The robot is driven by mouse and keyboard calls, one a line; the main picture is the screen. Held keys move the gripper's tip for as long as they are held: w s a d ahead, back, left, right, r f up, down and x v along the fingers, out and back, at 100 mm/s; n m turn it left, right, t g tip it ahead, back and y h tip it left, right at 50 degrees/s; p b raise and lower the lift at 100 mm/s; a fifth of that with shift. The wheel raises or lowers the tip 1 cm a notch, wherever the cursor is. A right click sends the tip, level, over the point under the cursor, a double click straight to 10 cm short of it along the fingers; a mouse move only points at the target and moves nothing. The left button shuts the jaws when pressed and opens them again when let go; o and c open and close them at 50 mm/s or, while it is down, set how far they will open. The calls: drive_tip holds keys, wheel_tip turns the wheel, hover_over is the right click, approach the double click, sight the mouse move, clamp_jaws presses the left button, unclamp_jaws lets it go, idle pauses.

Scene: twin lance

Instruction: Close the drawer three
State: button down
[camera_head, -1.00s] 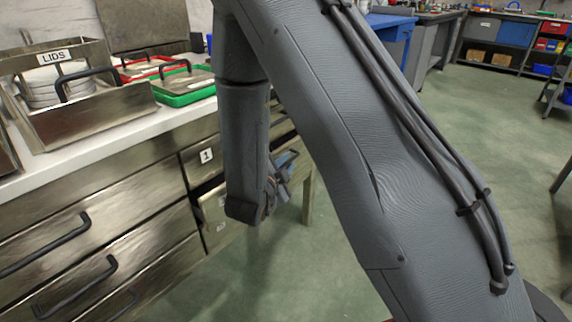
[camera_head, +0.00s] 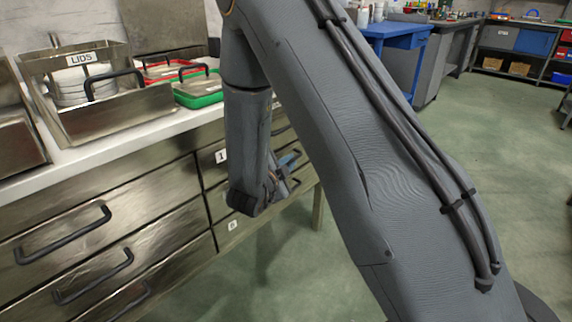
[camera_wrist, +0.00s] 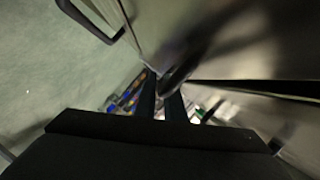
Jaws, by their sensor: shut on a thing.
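The drawer cabinet (camera_head: 160,207) stands on the left in the head view, with a column of labelled drawers behind my arm. The upper label (camera_head: 221,156) shows a 1. A lower label (camera_head: 233,225) is too small to read surely, so I cannot tell which face is drawer three. My gripper (camera_head: 287,172) is in front of this column, partly hidden by my forearm. In the wrist view its two fingers (camera_wrist: 163,100) are shut on a dark, blurred bar, which looks like a drawer handle (camera_wrist: 184,70). A metal face fills the right side there.
Wide drawers with black handles (camera_head: 95,276) are on the left. The white worktop (camera_head: 120,140) carries a metal LIDS box (camera_head: 115,118) and red and green trays (camera_head: 200,87). Green floor (camera_head: 290,275) is open right of the cabinet. A blue bench (camera_head: 398,35) stands behind.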

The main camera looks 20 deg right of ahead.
drive_tip(key=c, duration=2.1)
unclamp_jaws()
drive_tip(key=shift+w+a, duration=0.15)
drive_tip(key=shift+w, duration=0.1)
drive_tip(key=p+v, duration=0.1)
drive_tip(key=v, duration=0.7)
drive_tip(key=shift+p, duration=0.4)
